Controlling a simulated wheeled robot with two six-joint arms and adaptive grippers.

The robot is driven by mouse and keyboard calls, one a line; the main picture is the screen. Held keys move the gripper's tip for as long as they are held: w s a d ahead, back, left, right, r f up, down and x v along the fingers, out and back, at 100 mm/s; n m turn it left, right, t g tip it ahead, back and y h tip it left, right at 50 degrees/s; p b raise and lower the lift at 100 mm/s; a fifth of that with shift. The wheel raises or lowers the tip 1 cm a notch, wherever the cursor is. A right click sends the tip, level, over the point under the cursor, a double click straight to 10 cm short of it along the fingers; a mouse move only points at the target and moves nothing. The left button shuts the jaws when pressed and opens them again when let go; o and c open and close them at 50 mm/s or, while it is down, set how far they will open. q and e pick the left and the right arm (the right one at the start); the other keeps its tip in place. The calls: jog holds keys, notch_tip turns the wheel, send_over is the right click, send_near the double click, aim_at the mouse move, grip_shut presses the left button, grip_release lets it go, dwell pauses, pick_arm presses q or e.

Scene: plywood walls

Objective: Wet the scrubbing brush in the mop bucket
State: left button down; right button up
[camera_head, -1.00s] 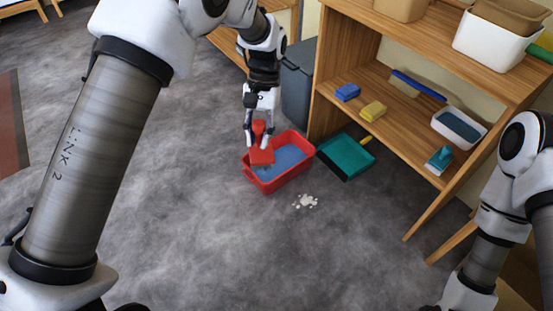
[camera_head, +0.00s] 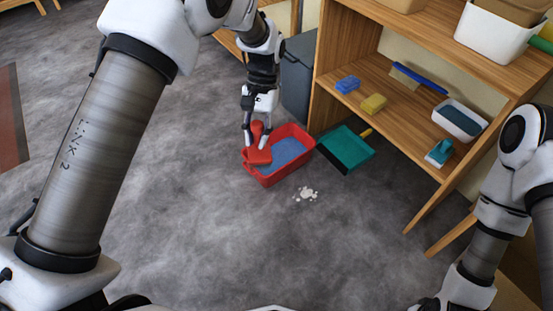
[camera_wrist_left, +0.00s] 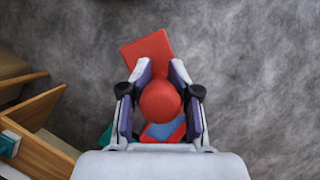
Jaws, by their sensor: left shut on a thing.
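My left gripper (camera_head: 256,140) is shut on the red scrubbing brush (camera_head: 258,157). The brush is over the left end of the mop bucket (camera_head: 271,180), a red tub with blue water inside. Whether the brush touches the water or the rim cannot be told. In the left wrist view the brush's round red knob (camera_wrist_left: 160,101) sits between the fingers, with its flat red block (camera_wrist_left: 148,50) beyond. Part of the bucket (camera_wrist_left: 176,136) shows below the knob, mostly hidden by the gripper. My right arm is at the right, its gripper out of view.
A wooden shelf (camera_head: 395,103) with sponges, brushes and tubs stands at the right. A grey bin (camera_head: 298,85) stands behind. The floor in front is clear.

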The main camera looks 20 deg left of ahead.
aim_at(257, 152)
pick_arm(q)
notch_tip(257, 152, down, 6)
jog(key=shift+r+b, duration=0.1)
jog(key=shift+b, duration=0.45)
notch_tip(257, 152, down, 38)
jog(key=b, duration=2)
dwell(0.3)
dwell(2.0)
notch_tip(257, 152, up, 4)
jog(key=p, duration=0.2)
jog(key=shift+p, duration=0.4)
